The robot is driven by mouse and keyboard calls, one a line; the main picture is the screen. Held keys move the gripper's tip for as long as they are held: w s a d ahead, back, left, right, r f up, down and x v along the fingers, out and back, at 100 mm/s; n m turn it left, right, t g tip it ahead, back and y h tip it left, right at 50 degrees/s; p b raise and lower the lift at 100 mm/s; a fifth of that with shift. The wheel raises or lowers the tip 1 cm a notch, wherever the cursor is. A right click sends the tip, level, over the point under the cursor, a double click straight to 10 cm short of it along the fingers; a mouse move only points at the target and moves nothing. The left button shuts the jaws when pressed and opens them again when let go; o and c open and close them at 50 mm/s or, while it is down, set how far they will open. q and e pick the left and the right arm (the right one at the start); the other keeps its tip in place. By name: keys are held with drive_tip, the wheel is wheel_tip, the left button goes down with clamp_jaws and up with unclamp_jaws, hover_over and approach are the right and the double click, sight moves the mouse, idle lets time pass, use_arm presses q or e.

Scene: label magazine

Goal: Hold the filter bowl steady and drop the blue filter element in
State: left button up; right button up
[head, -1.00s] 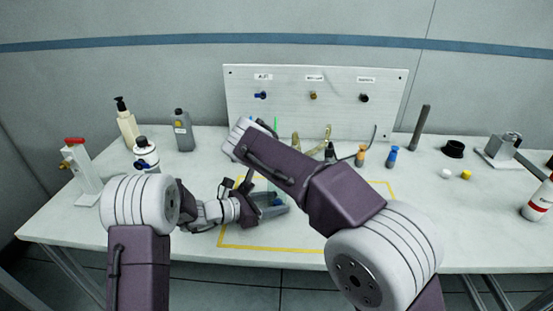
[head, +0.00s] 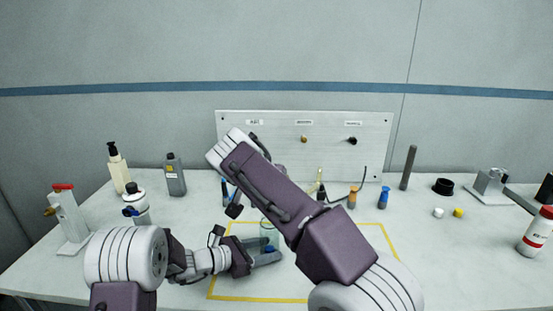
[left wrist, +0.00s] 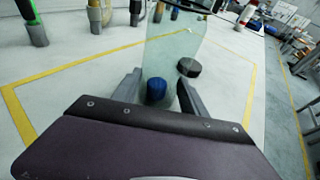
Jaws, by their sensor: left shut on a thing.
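The clear filter bowl (head: 268,232) stands on the table inside the yellow outline. It shows large in the left wrist view (left wrist: 172,50), leaning in the picture. My left gripper (head: 268,251) is shut around its lower part, a finger on each side. A short blue cylinder, seemingly the blue filter element (left wrist: 157,90), shows through the clear wall at the bottom of the bowl. In the head view a blue patch shows there too. My right arm crosses the middle of the head view; its gripper (head: 234,209) is mostly hidden, and its jaws cannot be made out.
A black disc (left wrist: 189,67) shows beside the blue cylinder; I cannot tell whether it is behind the bowl. A labelled panel (head: 370,155) stands at the back. Small orange (head: 352,197) and blue (head: 384,197) pieces stand right of my right arm. Bottles (head: 175,176) stand left.

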idle(0.3)
use_arm(q)
drive_tip(key=o, duration=1.1)
drive_tip(key=shift+c, duration=0.2)
drive_tip(key=v, duration=1.2)
drive_tip(key=shift+r, duration=0.1)
